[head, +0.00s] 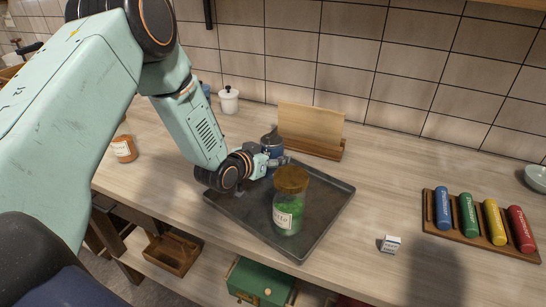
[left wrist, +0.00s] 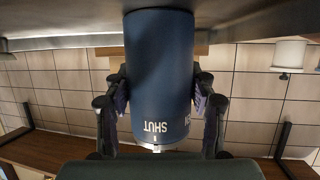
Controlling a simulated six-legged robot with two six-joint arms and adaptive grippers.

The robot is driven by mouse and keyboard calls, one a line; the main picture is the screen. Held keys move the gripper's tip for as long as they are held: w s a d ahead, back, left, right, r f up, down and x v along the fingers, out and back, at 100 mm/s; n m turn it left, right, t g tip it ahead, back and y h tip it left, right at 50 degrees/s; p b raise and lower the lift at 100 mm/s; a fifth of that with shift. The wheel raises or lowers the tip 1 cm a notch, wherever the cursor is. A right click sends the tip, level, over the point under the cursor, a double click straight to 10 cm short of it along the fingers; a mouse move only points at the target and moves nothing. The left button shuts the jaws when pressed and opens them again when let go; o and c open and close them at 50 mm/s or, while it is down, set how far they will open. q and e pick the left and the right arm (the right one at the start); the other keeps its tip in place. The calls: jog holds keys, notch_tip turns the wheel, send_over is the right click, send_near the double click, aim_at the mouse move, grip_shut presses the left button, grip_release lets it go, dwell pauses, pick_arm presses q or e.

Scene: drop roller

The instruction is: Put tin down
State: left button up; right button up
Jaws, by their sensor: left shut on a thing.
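My left gripper (head: 268,162) is shut on a dark blue tin (head: 271,149) at the back left of a dark metal tray (head: 325,217). In the left wrist view the tin (left wrist: 158,75) sits between both fingers of the gripper (left wrist: 160,100), its lettering "SHUT" upside down in the picture. The tin's far end overlaps the grey surface at the top of that view; I cannot tell whether it touches it. In the head view the gripper partly hides the tin's lower part. My right gripper is not in view.
A glass jar with green contents (head: 288,214) stands on the tray, close right of the gripper. A wooden stand (head: 312,127) is behind.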

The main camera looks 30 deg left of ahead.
pick_arm(q)
jog(key=shift+s+d+r, duration=0.25)
jog(key=shift+s+r, duration=0.05)
jog(key=shift+w+f, duration=0.2)
jog(key=shift+w, duration=0.05)
jog(key=o, duration=1)
jog(key=shift+w+a+f, duration=0.15)
jog(key=shift+w+f, duration=0.05)
jog(key=shift+f, duration=0.1)
jog(key=o, duration=0.3)
jog(key=shift+s+r, duration=0.15)
jog(key=shift+s, duration=0.1)
jog(key=shift+s+r, duration=0.1)
jog(key=shift+r, duration=0.1)
jog(key=shift+f, duration=0.1)
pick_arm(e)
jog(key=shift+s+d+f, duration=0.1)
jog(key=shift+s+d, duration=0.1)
